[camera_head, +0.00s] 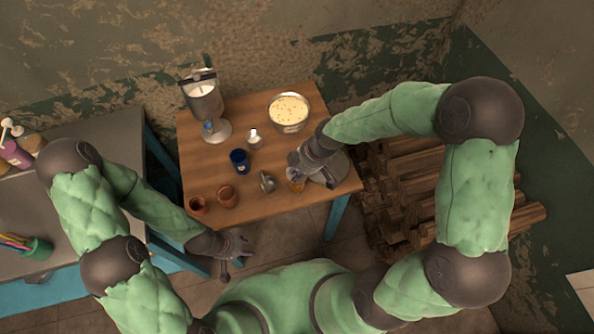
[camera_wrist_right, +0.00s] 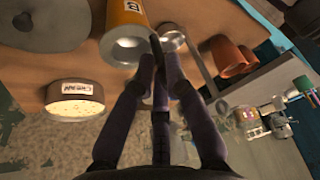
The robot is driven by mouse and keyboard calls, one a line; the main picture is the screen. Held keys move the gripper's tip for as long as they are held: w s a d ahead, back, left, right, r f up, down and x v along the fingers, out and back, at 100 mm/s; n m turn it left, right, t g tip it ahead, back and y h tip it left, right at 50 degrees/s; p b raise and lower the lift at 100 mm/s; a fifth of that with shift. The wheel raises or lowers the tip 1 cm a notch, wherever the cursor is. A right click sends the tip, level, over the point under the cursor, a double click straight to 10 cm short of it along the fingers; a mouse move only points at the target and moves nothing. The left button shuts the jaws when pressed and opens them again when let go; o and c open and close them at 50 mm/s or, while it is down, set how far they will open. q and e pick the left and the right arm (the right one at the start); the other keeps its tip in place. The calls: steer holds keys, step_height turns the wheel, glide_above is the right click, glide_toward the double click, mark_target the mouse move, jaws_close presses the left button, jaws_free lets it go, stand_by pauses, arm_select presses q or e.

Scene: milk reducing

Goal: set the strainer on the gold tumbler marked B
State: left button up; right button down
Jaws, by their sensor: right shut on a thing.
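The gold tumbler marked B (camera_wrist_right: 127,16) fills the top of the right wrist view. In the head view it is a small amber shape (camera_head: 297,186) near the table's front right, beside my right gripper (camera_head: 296,167). In the wrist view my right gripper (camera_wrist_right: 158,62) is shut at the tumbler's rim, on a thin dark piece like the handle of the strainer (camera_wrist_right: 154,42). The fingers hide most of it, and I cannot tell whether its bowl rests on the rim. My left gripper (camera_head: 238,247) hangs off the table's front edge; its finger opening is unclear.
A silver vessel (camera_head: 267,181) stands close left of the gold tumbler. Two clay cups (camera_head: 227,196), a blue cup (camera_head: 239,160), a small whitish vessel (camera_head: 254,139) and a metal dispenser (camera_head: 205,103) stand further left. A cream bowl (camera_head: 288,112) is behind. A grey disc (camera_wrist_right: 42,22) lies nearby.

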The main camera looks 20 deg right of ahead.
stand_by(0.3)
steer(key=c, duration=1.2)
jaws_free()
steer(key=o, duration=0.5)
steer(key=shift+r+p, duration=1.9)
steer(key=shift+r, duration=1.1)
